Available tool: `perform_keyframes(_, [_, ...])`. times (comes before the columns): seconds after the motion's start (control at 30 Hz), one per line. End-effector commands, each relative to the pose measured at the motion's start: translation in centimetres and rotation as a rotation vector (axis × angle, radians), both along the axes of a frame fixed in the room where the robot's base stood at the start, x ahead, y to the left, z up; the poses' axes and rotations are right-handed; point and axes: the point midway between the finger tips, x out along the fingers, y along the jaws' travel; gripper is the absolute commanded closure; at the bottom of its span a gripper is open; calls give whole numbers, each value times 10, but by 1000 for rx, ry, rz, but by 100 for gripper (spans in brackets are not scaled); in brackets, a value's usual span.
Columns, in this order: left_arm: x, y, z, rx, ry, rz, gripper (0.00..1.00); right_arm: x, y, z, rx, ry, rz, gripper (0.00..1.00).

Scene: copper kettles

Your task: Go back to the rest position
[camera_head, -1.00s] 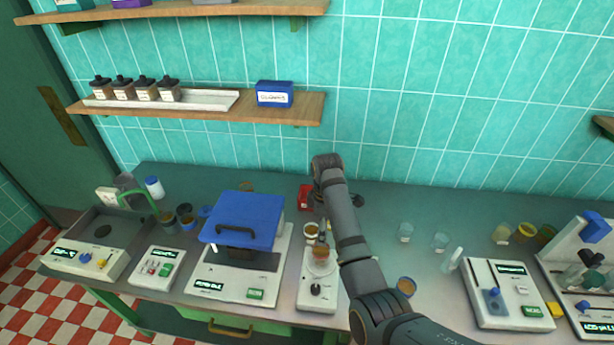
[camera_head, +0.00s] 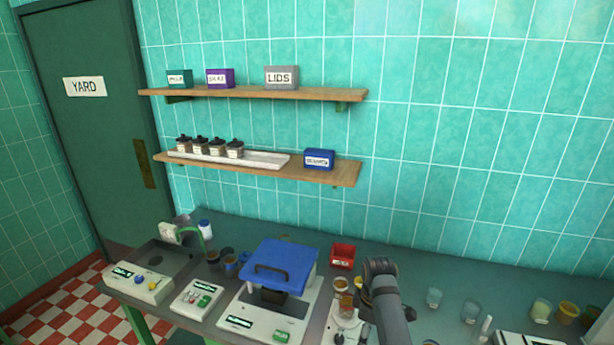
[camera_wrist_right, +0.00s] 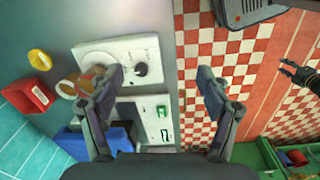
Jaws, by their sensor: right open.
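My right gripper (camera_wrist_right: 160,82) is open in the right wrist view, with its fingers wide apart and nothing between them. It is above the bench's front edge, with the red-and-white floor below. One finger overlaps a small white device (camera_wrist_right: 118,60) and an amber cup (camera_wrist_right: 80,85) in the picture; I see no grip on either. In the head view my right arm (camera_head: 385,300) rises from the bottom, and its gripper cannot be made out. A dark gripper, apparently my left (camera_wrist_right: 292,72), shows small at the right of the wrist view; its jaw state is unclear.
The bench holds a blue-lidded device (camera_head: 280,262), a red bin (camera_head: 342,256), a white keypad device (camera_head: 197,298) and several glass cups at right. Two wooden shelves (camera_head: 255,93) hang on the tiled wall. Open floor lies before the bench.

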Motion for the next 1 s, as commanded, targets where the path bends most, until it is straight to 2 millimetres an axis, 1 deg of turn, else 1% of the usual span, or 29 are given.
perform_keyframes(0.03, [10,0,1,0,-15,-1,60,-7,-5,-7,-1,-4,-35,23])
perform_keyframes(0.07, [14,0,1,-1,-21,-1,60,-11,-8,-11,0,-9,-59,23])
perform_keyframes(0.17, [20,0,2,0,-29,-1,60,-27,-20,-23,-2,-31,-153,23])
perform_keyframes(0.27, [17,0,1,0,-25,-1,60,-48,-34,-35,-3,-57,-263,23])
perform_keyframes(0.37, [10,0,1,0,-14,0,60,-73,-48,-45,-3,-88,-382,23])
perform_keyframes(0.5, [-4,0,0,0,6,0,60,-113,-66,-52,2,-142,-555,23])
perform_keyframes(0.6, [-8,0,-1,0,14,1,60,-142,-76,-52,10,-181,-666,23])
perform_keyframes(0.7, [-8,0,-1,0,13,1,60,-167,-82,-47,25,-215,-760,23])
perform_keyframes(0.8, [-4,0,0,0,7,1,60,-189,-85,-39,42,-244,-837,23])
perform_keyframes(1.0, [6,0,1,0,-9,0,60,-225,-85,-21,85,-287,-961,23])
